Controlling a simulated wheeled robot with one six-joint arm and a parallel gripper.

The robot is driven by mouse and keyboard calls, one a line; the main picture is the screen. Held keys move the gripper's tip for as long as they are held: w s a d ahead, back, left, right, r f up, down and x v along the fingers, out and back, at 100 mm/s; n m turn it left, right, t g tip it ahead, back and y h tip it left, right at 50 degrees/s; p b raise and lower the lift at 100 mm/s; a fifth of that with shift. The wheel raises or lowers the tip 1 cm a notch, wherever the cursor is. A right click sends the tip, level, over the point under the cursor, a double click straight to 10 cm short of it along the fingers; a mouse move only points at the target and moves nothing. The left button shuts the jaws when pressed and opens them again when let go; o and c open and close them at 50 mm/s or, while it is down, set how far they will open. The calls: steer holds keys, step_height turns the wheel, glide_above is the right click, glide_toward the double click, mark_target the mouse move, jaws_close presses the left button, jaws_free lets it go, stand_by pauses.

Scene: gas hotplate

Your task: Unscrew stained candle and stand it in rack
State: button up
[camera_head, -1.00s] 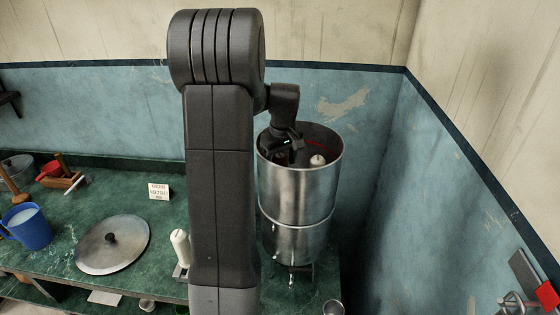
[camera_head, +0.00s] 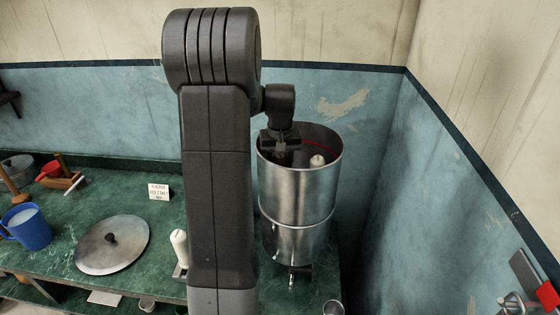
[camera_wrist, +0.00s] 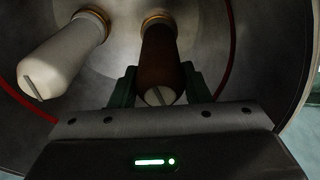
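The stained candle (camera_wrist: 160,62) is dark brown with a pale slotted end and sits in a brass-coloured ring inside the steel vessel (camera_head: 300,195). A clean white candle (camera_wrist: 65,55) stands left of it in the wrist view, in its own ring. In the head view a white candle end (camera_head: 317,160) shows inside the vessel; the stained one is hidden there. My gripper (camera_wrist: 159,82) is inside the vessel mouth, one green finger on each side of the stained candle. I cannot tell whether the fingers press on it. Another white candle (camera_head: 179,247) stands upright on the counter, its foot partly hidden.
The vessel's tall rim surrounds my gripper, and a red line runs around its inner wall. On the green counter (camera_head: 60,225) are a round lid (camera_head: 90,250), a blue jug (camera_head: 30,230) and a small sign (camera_head: 159,192). The walls form a corner at right.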

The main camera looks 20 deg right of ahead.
steer(key=c, duration=0.3)
steer(key=n, duration=0.5)
steer(key=shift+y, duration=0.3)
steer(key=shift+n, duration=0.3)
steer(key=n, duration=0.4)
steer(key=shift+n+y+p, duration=0.3)
steer(key=shift+n+p, duration=0.05)
steer(key=shift+n, duration=0.05)
steer(key=o, duration=1.1)
steer(key=shift+c, duration=0.2)
